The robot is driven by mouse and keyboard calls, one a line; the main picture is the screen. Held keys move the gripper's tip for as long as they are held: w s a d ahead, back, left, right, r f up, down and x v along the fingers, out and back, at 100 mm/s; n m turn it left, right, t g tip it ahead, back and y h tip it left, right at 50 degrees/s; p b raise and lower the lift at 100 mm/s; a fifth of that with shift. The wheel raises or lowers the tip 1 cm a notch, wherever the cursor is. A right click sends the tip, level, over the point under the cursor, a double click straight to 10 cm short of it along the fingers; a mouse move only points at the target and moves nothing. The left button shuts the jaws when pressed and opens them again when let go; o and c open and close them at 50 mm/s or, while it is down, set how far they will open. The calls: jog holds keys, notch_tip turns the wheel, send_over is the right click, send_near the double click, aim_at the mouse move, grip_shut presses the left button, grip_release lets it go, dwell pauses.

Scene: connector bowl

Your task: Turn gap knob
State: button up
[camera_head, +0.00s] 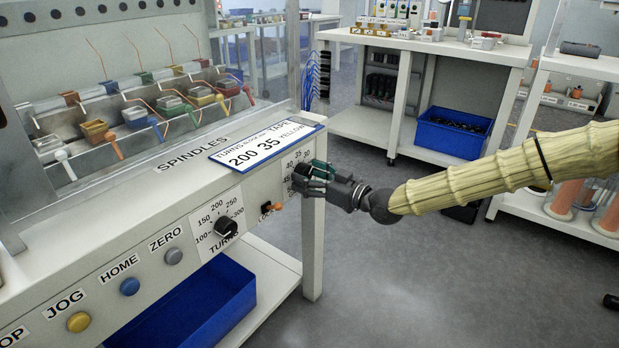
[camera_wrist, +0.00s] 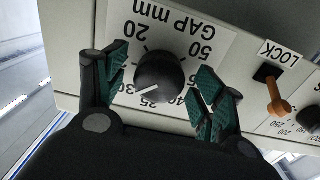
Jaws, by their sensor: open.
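The gap knob (camera_wrist: 160,77) is a round black knob with a white pointer line, on a white panel marked "GAP mm" with numbers such as 20 and 50. The wrist view is turned over, so the lettering is upside down. The pointer lies toward the lower left of that view, near the 25 and 30 marks. My gripper (camera_wrist: 162,88) is open, with one green-padded finger on each side of the knob and a visible space between. In the head view my gripper (camera_head: 308,178) is at the panel's right end and hides the gap knob.
An orange lock lever (camera_wrist: 277,97) sits beside the gap panel; it also shows in the head view (camera_head: 276,206). The turns knob (camera_head: 226,228) is further left. A sign (camera_head: 266,146) reading 200, 35, yellow lies above. A blue bin (camera_head: 195,305) stands below.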

jog(key=c, duration=1)
jog(key=shift+r+p, duration=0.1)
jog(key=shift+p, duration=0.2)
jog(key=shift+n, duration=0.3)
jog(key=o, duration=1)
